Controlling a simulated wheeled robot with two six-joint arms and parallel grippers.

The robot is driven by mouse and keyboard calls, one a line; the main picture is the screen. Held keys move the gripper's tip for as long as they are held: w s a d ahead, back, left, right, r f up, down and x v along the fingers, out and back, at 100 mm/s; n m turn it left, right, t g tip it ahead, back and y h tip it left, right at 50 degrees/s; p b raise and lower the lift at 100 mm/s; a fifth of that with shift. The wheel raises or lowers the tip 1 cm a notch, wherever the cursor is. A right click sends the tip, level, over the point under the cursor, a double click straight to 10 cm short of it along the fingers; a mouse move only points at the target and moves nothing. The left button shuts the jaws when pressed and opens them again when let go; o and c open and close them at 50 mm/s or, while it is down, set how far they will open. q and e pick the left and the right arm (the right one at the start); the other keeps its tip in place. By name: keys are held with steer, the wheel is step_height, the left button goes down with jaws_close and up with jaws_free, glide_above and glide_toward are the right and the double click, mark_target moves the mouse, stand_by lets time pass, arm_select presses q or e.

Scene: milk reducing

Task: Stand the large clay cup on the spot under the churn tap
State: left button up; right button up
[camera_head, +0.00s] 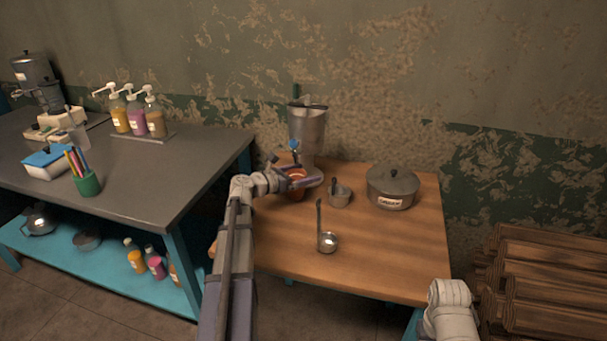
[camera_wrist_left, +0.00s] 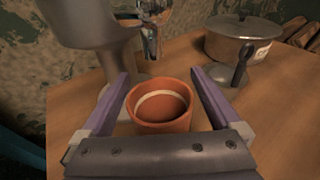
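The clay cup (camera_head: 297,174), reddish-brown with a pale ring inside, stands upright at the back left of the wooden table. In the left wrist view the cup (camera_wrist_left: 160,104) is between the two fingers of my left gripper (camera_wrist_left: 160,76). The fingers are apart, with a gap showing on each side of the cup. In the head view my left gripper (camera_head: 300,179) partly hides the cup. The metal churn (camera_head: 308,128) stands just behind, and its tap (camera_wrist_left: 153,16) is above and beyond the cup. The spot under the tap is largely hidden. My right gripper is out of view.
A ladle (camera_head: 327,241) is nearer the front. The wooden table's (camera_head: 400,255) front right is clear. A dark counter (camera_head: 150,180) is at left; logs (camera_head: 545,285) are at right.

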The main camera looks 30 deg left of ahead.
arm_select(q)
steer(key=shift+r+p, duration=0.75)
steer(key=p+v, duration=0.2)
steer(key=v, duration=1)
